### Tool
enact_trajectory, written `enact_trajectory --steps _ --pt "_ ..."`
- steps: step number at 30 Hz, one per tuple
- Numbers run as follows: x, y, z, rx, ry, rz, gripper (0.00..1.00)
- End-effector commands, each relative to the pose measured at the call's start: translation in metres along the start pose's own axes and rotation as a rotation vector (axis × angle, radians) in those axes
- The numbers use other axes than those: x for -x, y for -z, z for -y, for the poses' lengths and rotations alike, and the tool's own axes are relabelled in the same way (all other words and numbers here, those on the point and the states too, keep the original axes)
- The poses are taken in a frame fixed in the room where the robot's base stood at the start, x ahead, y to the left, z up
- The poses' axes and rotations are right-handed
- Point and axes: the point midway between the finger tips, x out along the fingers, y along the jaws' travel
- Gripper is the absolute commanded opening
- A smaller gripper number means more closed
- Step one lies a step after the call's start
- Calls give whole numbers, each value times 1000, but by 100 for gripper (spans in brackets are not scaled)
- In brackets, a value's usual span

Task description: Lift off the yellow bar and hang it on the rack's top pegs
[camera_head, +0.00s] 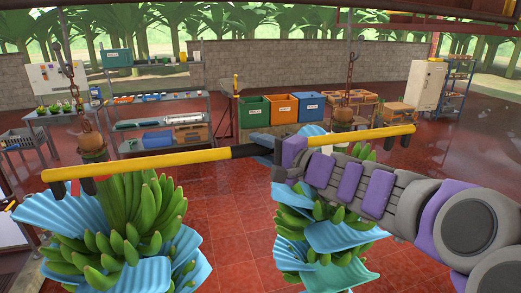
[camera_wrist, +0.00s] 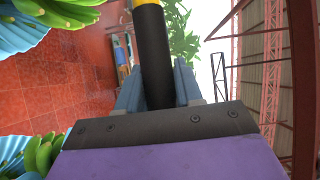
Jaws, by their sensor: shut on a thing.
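The yellow bar (camera_head: 150,162) with a black middle grip runs across the head view, with short dark hooks hanging near both ends. My gripper (camera_head: 262,148) is shut on the black middle part, and my purple and grey arm reaches in from the right. In the wrist view the bar's black part (camera_wrist: 155,60) stands between the blue-grey fingers (camera_wrist: 158,88). The bar passes in front of two hanging banana stems with blue sheets, left (camera_head: 125,225) and right (camera_head: 320,240). I cannot tell which object is the rack with top pegs.
Chains (camera_head: 68,65) hold the stems from above. Shelves with tools (camera_head: 155,110), a side table (camera_head: 45,120), coloured bins (camera_head: 280,108) and a white fridge (camera_head: 425,85) stand behind. Red tiled floor (camera_head: 225,215) is open between the stems.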

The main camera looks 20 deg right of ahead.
Motion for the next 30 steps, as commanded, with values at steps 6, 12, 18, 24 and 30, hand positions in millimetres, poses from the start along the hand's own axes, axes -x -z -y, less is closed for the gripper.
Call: enact_trajectory --steps 6,12,18,24,30 --pt "0 0 8 1 1 -1 0" --pt "0 0 7 0 1 0 0" --pt "8 -5 7 0 3 -1 0" --pt "19 -12 6 -4 2 -1 0" --pt "30 -19 7 -1 2 -1 0"
